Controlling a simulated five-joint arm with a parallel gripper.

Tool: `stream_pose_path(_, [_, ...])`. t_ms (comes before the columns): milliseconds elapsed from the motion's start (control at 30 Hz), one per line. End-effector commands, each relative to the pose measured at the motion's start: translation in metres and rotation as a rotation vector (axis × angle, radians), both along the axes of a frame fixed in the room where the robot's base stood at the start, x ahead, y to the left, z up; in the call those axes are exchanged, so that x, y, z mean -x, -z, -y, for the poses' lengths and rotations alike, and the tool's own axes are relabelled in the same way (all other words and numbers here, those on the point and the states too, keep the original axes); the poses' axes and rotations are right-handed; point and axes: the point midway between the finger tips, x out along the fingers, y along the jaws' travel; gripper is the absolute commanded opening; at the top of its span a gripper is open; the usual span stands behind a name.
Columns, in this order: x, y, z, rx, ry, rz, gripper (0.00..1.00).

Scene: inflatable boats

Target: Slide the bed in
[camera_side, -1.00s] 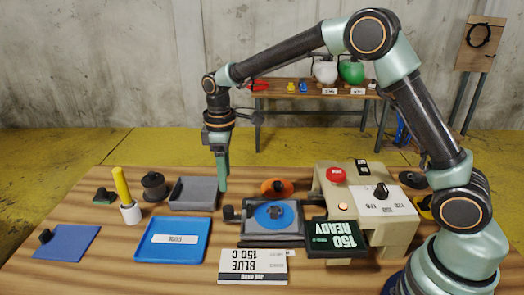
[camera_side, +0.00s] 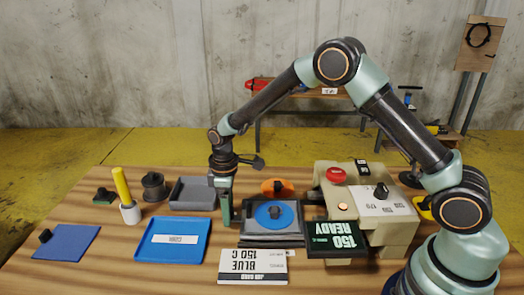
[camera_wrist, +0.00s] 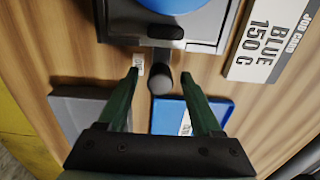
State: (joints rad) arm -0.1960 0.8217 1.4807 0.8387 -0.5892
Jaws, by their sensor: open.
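The bed (camera_side: 260,239) is a dark grey sliding tray left of the beige press (camera_side: 323,205). My gripper (camera_side: 225,218) is open and points down at this knob. In the wrist view the knob shows between the two spread fingers (camera_wrist: 160,75); I cannot tell whether either finger touches it. The bed also shows at the top of the wrist view (camera_wrist: 205,30).
The press has a red button (camera_side: 337,174), a dial (camera_side: 380,191) and a screen reading 150 READY (camera_side: 332,239). A job card (camera_side: 253,265) reads BLUE 150 C.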

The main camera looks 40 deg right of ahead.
Motion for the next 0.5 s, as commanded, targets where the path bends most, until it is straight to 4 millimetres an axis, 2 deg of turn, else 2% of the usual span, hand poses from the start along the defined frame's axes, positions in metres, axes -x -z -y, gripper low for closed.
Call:
stream_pose_path(67, [0.0000, -0.0002, 0.0000, 0.000, 0.000, 0.000, 0.67])
stream_pose_path(100, [0.0000, -0.0002, 0.0000, 0.000, 0.000, 0.000, 0.51])
stream_pose_path(233, [0.0000, -0.0004, 0.0000, 0.000, 0.000, 0.000, 0.01])
stream_pose_path(500, [-0.0001, -0.0006, 0.0001, 0.000, 0.000, 0.000, 0.00])
